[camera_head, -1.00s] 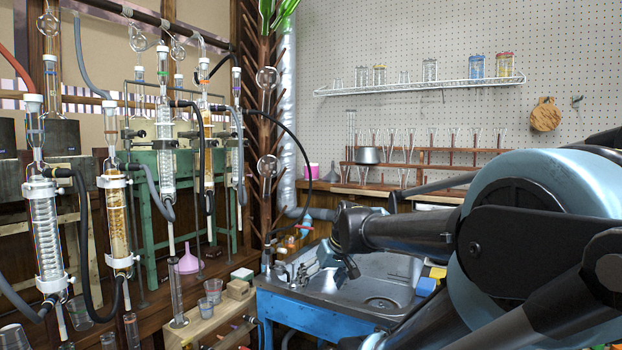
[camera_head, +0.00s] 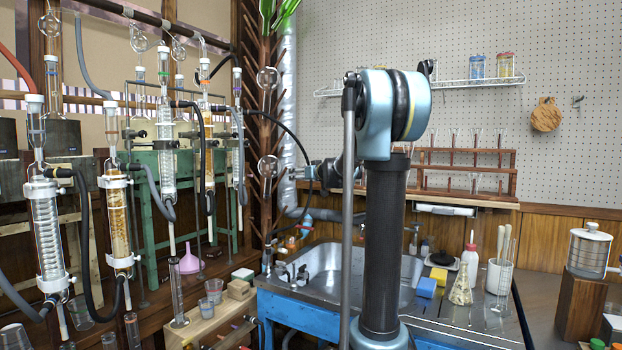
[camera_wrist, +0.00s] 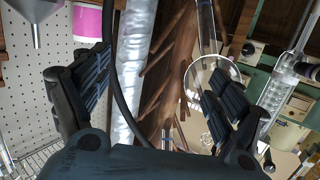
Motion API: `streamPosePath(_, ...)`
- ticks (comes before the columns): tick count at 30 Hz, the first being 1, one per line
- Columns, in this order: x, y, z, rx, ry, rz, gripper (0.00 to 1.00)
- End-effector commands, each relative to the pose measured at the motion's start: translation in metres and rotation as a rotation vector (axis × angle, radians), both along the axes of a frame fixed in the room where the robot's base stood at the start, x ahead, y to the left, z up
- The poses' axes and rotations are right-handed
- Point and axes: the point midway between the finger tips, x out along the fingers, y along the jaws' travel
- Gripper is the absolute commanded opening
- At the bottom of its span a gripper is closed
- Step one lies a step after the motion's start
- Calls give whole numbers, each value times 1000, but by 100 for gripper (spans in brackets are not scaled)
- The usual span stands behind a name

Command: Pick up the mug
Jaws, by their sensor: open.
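No mug can be clearly made out in either current view. A white cup-like holder (camera_head: 492,276) with brushes stands right of the sink in the head view, but I cannot tell whether it is a mug. A pink and white container (camera_wrist: 88,22) shows at the top left of the wrist view, beyond the left finger; it is cut off and no handle shows. My gripper (camera_wrist: 155,88) is open, with nothing between its fingers. In the head view my gripper (camera_head: 308,172) is small, near the silver duct and partly lost against the background.
Glass condensers (camera_head: 47,235) and hoses crowd the left. The silver duct (camera_wrist: 136,70) and wooden drying pegs (camera_wrist: 180,60) lie beyond my fingers, with a round glass bulb (camera_wrist: 212,80) by the right one. A grey funnel (camera_wrist: 35,10) is near the container. The sink (camera_head: 330,262) is below my arm.

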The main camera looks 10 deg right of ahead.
Motion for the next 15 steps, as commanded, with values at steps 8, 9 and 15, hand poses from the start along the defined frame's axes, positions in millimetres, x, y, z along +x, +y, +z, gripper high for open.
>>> streamPosePath(8,105,-46,14,12,-124,-170,87)
streamPosePath(9,116,-53,14,12,-134,-193,87)
streamPosePath(15,152,-75,8,8,-157,-273,87)
